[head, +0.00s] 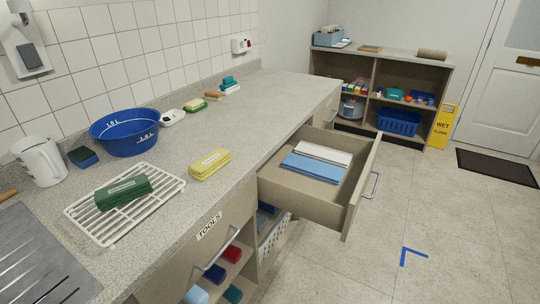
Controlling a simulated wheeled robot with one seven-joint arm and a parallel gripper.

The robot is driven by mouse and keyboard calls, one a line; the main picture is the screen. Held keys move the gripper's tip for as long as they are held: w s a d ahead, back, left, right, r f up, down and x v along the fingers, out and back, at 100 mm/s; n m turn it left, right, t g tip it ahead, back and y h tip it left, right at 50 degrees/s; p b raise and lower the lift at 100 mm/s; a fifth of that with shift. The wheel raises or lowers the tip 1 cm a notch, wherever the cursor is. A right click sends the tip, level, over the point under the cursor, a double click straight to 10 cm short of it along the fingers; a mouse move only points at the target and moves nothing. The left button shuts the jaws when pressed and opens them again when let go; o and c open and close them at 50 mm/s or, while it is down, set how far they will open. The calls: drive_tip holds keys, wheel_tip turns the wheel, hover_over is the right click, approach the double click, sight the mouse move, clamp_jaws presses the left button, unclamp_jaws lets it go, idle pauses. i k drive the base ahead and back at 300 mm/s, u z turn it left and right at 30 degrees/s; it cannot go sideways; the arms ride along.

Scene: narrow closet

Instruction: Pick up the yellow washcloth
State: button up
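A folded yellow washcloth (210,164) lies flat on the grey speckled counter (235,125), near its front edge. It sits to the right of a white wire rack (165,190) and to the left of the open drawer. A folded dark green cloth (124,191) lies on the rack. My gripper is not seen in the head view.
A drawer (345,215) stands pulled out, holding blue (312,169) and white (322,153) folded cloths. A blue basin (125,132) and white jug (40,161) stand toward the wall. A shelf (384,54) and yellow wet-floor sign (441,128) are behind; the right floor is mostly clear.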

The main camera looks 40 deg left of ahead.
sight(201, 170)
drive_tip(key=z, duration=0.65)
drive_tip(key=i, duration=2.45)
drive_tip(key=u, duration=3.45)
drive_tip(key=i, duration=0.6)
drive_tip(key=u, duration=0.25)
